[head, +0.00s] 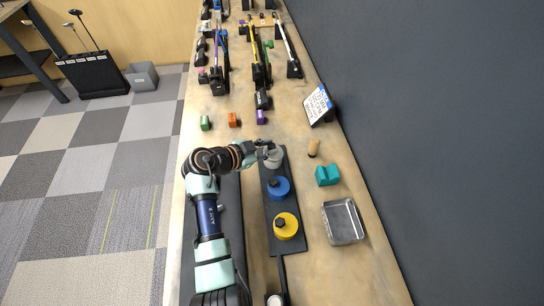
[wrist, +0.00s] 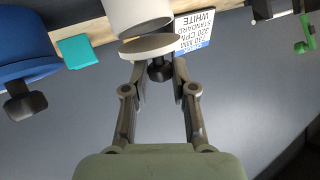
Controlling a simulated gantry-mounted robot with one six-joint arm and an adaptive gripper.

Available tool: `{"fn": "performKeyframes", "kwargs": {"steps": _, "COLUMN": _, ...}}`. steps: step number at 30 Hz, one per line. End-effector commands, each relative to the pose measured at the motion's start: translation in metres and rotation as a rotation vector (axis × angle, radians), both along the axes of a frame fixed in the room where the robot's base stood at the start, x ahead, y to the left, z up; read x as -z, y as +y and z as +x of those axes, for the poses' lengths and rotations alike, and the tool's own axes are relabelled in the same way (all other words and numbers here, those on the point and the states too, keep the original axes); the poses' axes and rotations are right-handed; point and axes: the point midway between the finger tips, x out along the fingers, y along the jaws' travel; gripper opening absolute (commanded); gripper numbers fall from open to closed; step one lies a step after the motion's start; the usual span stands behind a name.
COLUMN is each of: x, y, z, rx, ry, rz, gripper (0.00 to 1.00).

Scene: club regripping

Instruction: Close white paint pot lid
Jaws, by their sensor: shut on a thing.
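The white paint pot (head: 274,160) stands at the far end of a dark tray (head: 296,180), partly hidden by my gripper (head: 266,150). In the wrist view, the pot (wrist: 135,14) shows with its white lid (wrist: 150,46) close to its mouth. The lid looks slightly offset and tilted against the rim; I cannot tell whether it touches all round. My gripper (wrist: 160,73) is shut on the lid's black knob (wrist: 160,69), with one finger on each side of it.
A blue pot (head: 279,189) and a yellow pot (head: 287,227) stand nearer on the tray. To the right are a cork-coloured piece (head: 313,147), a teal block (head: 327,176), a metal tray (head: 343,222) and a sign (head: 318,103). Small coloured blocks lie beyond.

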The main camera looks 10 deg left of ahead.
Motion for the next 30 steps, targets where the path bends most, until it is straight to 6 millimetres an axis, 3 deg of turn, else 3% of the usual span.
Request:
{"fn": "performKeyframes", "kwargs": {"steps": 1, "x": 0.0136, "y": 0.0031, "z": -0.0002, "rx": -0.003, "ry": -0.009, "rz": -0.030, "gripper": 0.00}}
{"fn": "performKeyframes", "kwargs": {"steps": 4, "x": 0.0157, "y": 0.0057, "z": -0.0012, "rx": -0.002, "ry": -0.022, "rz": -0.088, "gripper": 0.00}}
{"fn": "performKeyframes", "kwargs": {"steps": 13, "x": 0.0165, "y": 0.0091, "z": -0.0025, "rx": -0.002, "ry": -0.048, "rz": -0.193, "gripper": 0.00}}
{"fn": "performKeyframes", "kwargs": {"steps": 29, "x": 0.0151, "y": 0.0096, "z": -0.0026, "rx": -0.002, "ry": -0.050, "rz": -0.214, "gripper": 0.00}}
{"fn": "performKeyframes", "kwargs": {"steps": 30, "x": 0.0152, "y": 0.0095, "z": -0.0026, "rx": -0.002, "ry": -0.050, "rz": -0.214, "gripper": 0.31}}
